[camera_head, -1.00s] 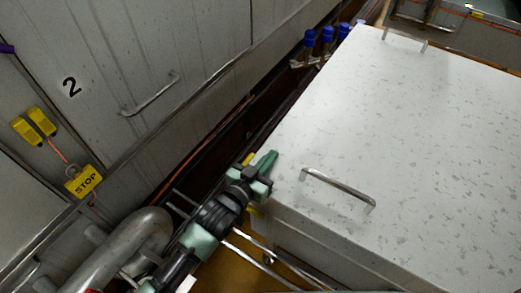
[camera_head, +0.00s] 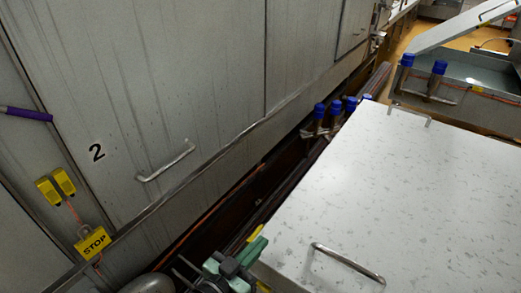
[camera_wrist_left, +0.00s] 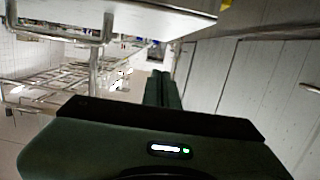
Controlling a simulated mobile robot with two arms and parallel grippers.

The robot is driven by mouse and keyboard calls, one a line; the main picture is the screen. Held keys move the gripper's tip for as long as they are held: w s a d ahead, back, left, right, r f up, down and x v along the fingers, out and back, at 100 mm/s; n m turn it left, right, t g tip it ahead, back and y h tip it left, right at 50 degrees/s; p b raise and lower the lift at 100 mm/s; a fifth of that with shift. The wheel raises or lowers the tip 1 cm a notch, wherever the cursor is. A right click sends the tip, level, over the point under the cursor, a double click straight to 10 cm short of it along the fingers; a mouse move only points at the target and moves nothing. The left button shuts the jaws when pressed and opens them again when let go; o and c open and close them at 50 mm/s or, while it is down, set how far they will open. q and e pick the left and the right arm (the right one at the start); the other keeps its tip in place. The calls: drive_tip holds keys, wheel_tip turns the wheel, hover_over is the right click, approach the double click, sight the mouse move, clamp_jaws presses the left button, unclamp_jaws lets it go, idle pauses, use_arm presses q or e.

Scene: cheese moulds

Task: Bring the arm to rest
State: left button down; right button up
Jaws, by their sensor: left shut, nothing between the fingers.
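My left gripper (camera_head: 246,254) shows at the bottom of the head view, with green fingers and a dark wrist. It is beside the near left corner of the speckled white lid (camera_head: 400,190). The fingers are shut with nothing between them. In the left wrist view the shut green fingers (camera_wrist_left: 162,90) point away from the camera into free space. My right gripper is not in view.
A metal handle (camera_head: 347,263) stands up from the lid near my left gripper. A grey panelled wall (camera_head: 190,90) with a handle (camera_head: 166,162) and a yellow STOP sign (camera_head: 93,243) is at left. Blue-capped fittings (camera_head: 335,107) stand beyond the lid's far left corner.

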use_arm(q)
drive_tip(key=s+a+f+n+g+y, duration=0.35)
drive_tip(key=s+a+f+y, duration=0.3)
drive_tip(key=a, duration=0.45)
drive_tip(key=s+a+f+n+g+y, duration=0.1)
drive_tip(key=s+a+f+g+y, duration=0.25)
drive_tip(key=s+a+g, duration=0.6)
drive_tip(key=s+d+f+t+h, duration=0.1)
drive_tip(key=s+f, duration=0.1)
drive_tip(key=f, duration=1.2)
drive_tip(key=s+f+t, duration=0.1)
drive_tip(key=s+f, duration=0.1)
drive_tip(key=f, duration=1.2)
drive_tip(key=s+a+f+g, duration=0.1)
drive_tip(key=s+a+f, duration=0.1)
drive_tip(key=s+f, duration=1.2)
drive_tip(key=shift+s+a+f, duration=0.2)
drive_tip(key=shift+s+a, duration=0.1)
drive_tip(key=shift+s, duration=0.85)
drive_tip(key=shift+w+m, duration=0.1)
drive_tip(key=shift+m, duration=0.15)
